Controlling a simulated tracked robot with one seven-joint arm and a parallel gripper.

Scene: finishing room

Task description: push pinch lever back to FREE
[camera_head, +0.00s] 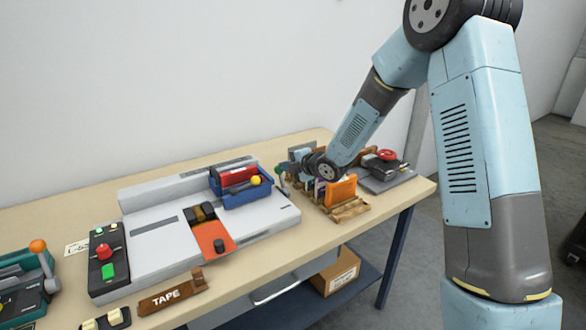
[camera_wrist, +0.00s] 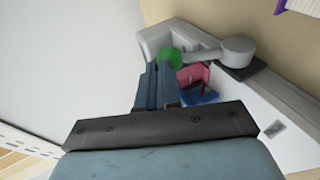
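The lever has a green ball knob (camera_wrist: 170,57) on a grey arm that runs to a round grey hub (camera_wrist: 238,48) in the wrist view. In the head view a small green knob (camera_head: 281,169) shows just left of my gripper, at the right part of the table. My gripper (camera_wrist: 158,68) has its two blue fingers close together, with no clear gap between them. The fingertips are at the green knob and overlap its lower edge; I cannot tell whether they touch it. In the head view my wrist hides most of the lever's unit. No FREE marking is readable.
A red-and-blue part (camera_wrist: 195,80) lies beside the fingers. The grey machine (camera_head: 150,230) with a blue bin (camera_head: 243,198) stands left of my arm. A wooden rack with an orange piece (camera_head: 340,190) and a grey device with a red knob (camera_head: 387,155) stand right.

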